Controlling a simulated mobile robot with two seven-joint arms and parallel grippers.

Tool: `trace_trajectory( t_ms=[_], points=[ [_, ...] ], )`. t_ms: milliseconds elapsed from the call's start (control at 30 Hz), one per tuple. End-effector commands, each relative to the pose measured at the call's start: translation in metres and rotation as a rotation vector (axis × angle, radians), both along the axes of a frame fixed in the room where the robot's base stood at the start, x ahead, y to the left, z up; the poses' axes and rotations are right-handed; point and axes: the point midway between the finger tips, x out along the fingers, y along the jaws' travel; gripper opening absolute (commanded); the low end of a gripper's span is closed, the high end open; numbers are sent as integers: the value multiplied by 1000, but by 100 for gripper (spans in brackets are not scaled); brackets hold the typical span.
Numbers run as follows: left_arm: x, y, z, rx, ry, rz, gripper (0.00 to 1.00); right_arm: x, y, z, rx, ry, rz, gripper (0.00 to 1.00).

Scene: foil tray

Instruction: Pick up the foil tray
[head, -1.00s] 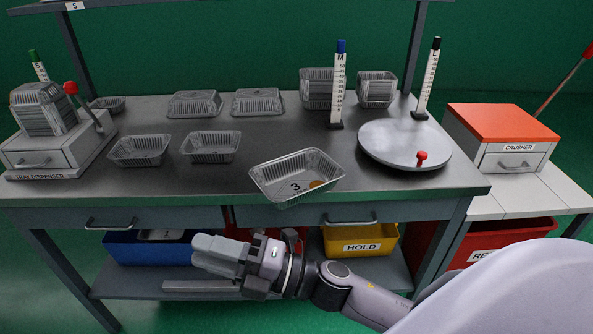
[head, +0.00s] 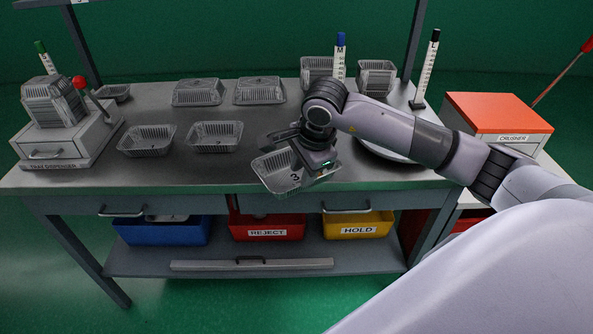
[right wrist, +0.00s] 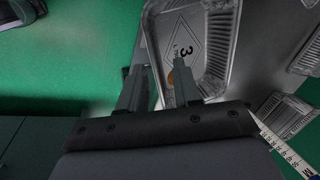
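The foil tray (head: 272,170) is a shallow silver tray marked 3, at the front edge of the bench and slightly past it. It also shows in the right wrist view (right wrist: 215,50), with an orange-brown spot on its floor. My right gripper (head: 302,150) is over the tray and hides its right part in the head view. In the right wrist view its two fingers (right wrist: 160,82) are apart, one outside the tray's wall and one over its inside. I cannot tell whether either finger touches the foil. My left gripper is not in view.
Several other foil trays, such as one front left (head: 147,140), stand on the bench (head: 230,170). A tray dispenser (head: 65,140) is at left, an orange-topped crusher (head: 497,115) at right. Upright scales and a round plate (head: 385,153) are behind my right arm.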

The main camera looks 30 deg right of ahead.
Motion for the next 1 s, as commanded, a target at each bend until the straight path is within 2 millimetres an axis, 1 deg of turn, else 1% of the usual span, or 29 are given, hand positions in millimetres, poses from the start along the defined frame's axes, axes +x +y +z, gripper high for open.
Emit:
trace_trajectory(
  t_ms=[33,167,300,433,533,1000],
  points=[
    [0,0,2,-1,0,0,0,1,0,-6,1,6,-1,33],
    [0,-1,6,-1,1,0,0,3,0,-22,4,7,-1,33],
    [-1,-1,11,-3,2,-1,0,8,0,-43,5,6,-2,33],
    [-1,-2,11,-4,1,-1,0,13,0,-56,5,4,-1,33],
    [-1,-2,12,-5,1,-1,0,14,0,-60,6,1,1,33],
    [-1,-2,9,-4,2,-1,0,14,0,-62,6,1,1,33]
  ],
)
